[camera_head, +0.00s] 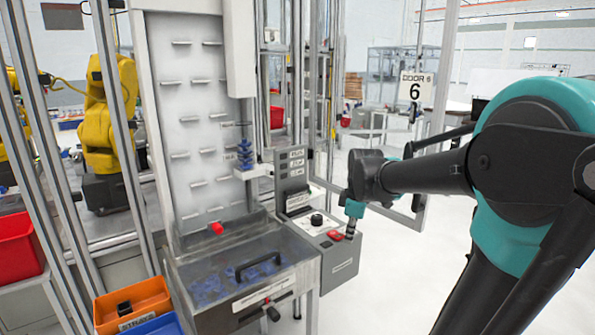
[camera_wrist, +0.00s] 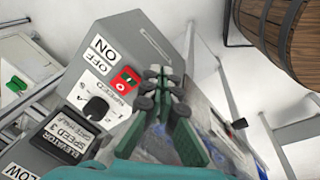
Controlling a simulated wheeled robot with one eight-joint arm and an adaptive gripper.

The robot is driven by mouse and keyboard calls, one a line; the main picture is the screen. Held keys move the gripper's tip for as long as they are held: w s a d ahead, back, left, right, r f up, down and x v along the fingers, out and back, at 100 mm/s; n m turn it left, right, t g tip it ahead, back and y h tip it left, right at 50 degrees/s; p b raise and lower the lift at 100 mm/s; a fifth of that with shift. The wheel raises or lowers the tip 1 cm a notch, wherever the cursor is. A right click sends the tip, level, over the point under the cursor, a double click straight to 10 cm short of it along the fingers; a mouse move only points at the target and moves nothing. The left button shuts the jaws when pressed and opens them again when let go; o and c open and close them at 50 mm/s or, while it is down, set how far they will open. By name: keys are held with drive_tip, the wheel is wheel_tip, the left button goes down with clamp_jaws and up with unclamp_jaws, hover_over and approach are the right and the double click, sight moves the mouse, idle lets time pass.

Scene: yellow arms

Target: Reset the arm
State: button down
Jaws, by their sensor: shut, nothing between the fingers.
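My arm reaches in from the right in the head view. My gripper (camera_head: 350,230) is small there, just right of a red switch (camera_head: 335,236) on a grey control box (camera_head: 341,265). In the wrist view my gripper (camera_wrist: 160,85) has its dark fingertips together, with nothing visible between them. The red switch (camera_wrist: 126,79), next to ON and OFF labels, is just left of the fingertips. I cannot tell whether they touch. A black speed knob (camera_wrist: 96,107) is farther left on the box.
A clear-covered bin with a black handle (camera_head: 258,266) stands left of the box, below a tall pegged panel (camera_head: 192,120). Orange (camera_head: 133,303) and red (camera_head: 18,248) bins are at left. A yellow robot arm (camera_head: 110,100) stands behind framing. Floor at right looks clear.

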drive_tip(key=s+d+f+m+t, duration=0.1)
drive_tip(key=s+d+f+m, duration=0.2)
drive_tip(key=s+f+m, duration=1.1)
drive_tip(key=shift+s+d+f+t+h, duration=0.15)
drive_tip(key=shift+s+f+t+h, duration=0.15)
drive_tip(key=shift+s, duration=0.45)
